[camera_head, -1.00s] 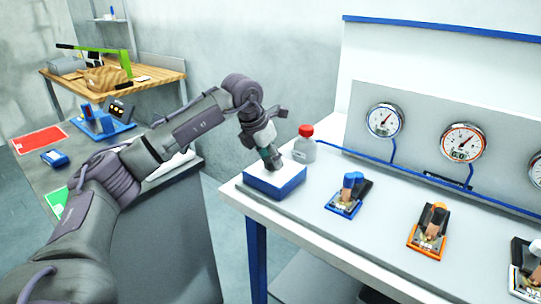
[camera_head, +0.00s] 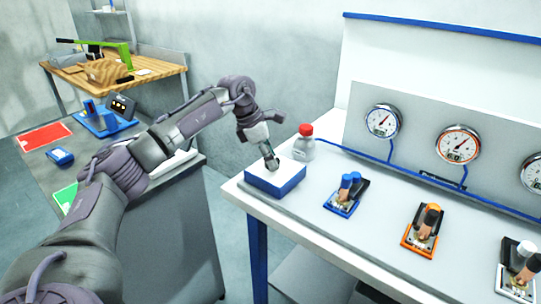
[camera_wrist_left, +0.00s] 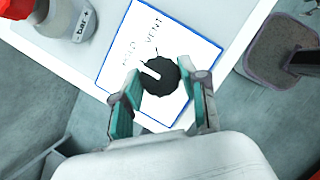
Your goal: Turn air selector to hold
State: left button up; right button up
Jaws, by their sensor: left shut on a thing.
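The air selector is a blue box with a white top (camera_head: 277,187) at the left end of the white bench. In the left wrist view its white face (camera_wrist_left: 190,48) carries the words HOLD and VENT and a round black knob (camera_wrist_left: 160,76). The knob's white pointer aims up and left, nearer HOLD than VENT. My left gripper (camera_head: 270,162) comes down on the selector from above. In the left wrist view its two teal-padded fingers (camera_wrist_left: 167,84) sit on either side of the knob, shut on it. My right gripper is not in view.
A grey bottle with a red cap (camera_head: 304,146) stands close behind the selector. Blue (camera_head: 346,194), orange (camera_head: 422,230) and white (camera_head: 518,268) lever units stand to the right. Gauges (camera_head: 382,121) and a blue pipe line the back panel. Bare bench separates the units.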

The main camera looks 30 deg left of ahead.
pick_arm(q)
jog(key=shift+r, duration=0.1)
dwell(0.3)
jog(key=o, duration=1.1)
jog(key=shift+o, duration=0.2)
jog(key=v, duration=1.2)
